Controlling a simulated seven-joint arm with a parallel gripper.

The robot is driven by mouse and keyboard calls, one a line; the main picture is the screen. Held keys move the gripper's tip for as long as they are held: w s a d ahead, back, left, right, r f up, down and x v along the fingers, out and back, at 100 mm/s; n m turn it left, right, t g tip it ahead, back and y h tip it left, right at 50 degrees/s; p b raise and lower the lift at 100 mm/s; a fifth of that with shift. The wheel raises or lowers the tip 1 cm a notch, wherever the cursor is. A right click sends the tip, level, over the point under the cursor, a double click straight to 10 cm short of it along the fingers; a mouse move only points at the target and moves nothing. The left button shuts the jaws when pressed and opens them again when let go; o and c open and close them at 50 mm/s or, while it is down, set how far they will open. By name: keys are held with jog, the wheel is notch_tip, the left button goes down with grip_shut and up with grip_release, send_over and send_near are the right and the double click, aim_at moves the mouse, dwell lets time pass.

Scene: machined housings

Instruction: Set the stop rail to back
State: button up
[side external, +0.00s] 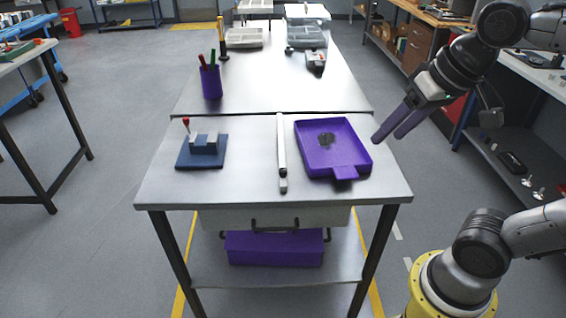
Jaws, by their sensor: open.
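A long narrow white bar (281,145), which looks like the stop rail, lies lengthwise on the near metal table. A small dark piece sits on it near its front end. My gripper (388,138) is up over the right edge of the table, right of the bar and just beyond the purple tray's right side. Its two purple fingers are apart with nothing between them. No marks for the rail's settings can be read at this size.
The purple tray (306,161) with dark contents stands right of the bar. A blue fixture (190,163) with grey blocks and a red-knobbed lever is at left. Behind are a purple pen cup (211,82) and grey bins (306,37). Bare tabletop lies between fixture and bar.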

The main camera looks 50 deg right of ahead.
jog(key=w+r+m+g, duration=0.1)
jog(key=w+r+m, duration=0.2)
jog(key=w, duration=0.6)
jog(key=m+g, duration=0.2)
jog(key=g, duration=0.2)
send_over(283, 170)
notch_tip(283, 170, down, 13)
notch_tip(283, 170, down, 14)
jog(key=shift+r, duration=0.1)
grip_shut()
jog(key=shift+r, duration=0.1)
